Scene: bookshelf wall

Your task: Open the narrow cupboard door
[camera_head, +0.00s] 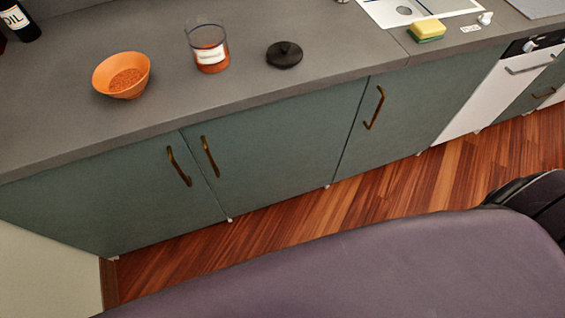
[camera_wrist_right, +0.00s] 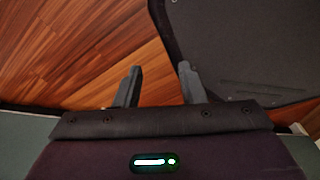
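Three green-grey cupboard doors sit under the counter in the head view, all closed. The left door (camera_head: 90,205) has its brass handle (camera_head: 179,167) near its right edge. The middle door (camera_head: 275,150) has its handle (camera_head: 210,157) near its left edge, close to the first. The right door (camera_head: 410,115) has a handle (camera_head: 375,108) near its left edge. I cannot tell for sure which one is the narrow door. My right gripper (camera_wrist_right: 160,67) shows in the right wrist view, fingers apart, with nothing between them, above the wooden floor. My left gripper is not in view.
On the grey counter (camera_head: 330,25) stand an orange bowl (camera_head: 122,75), a jar (camera_head: 208,48), a black lid (camera_head: 284,54) and a sponge (camera_head: 427,31). A white dishwasher (camera_head: 480,100) is at the right. Bare wooden floor (camera_head: 390,190) lies before the doors.

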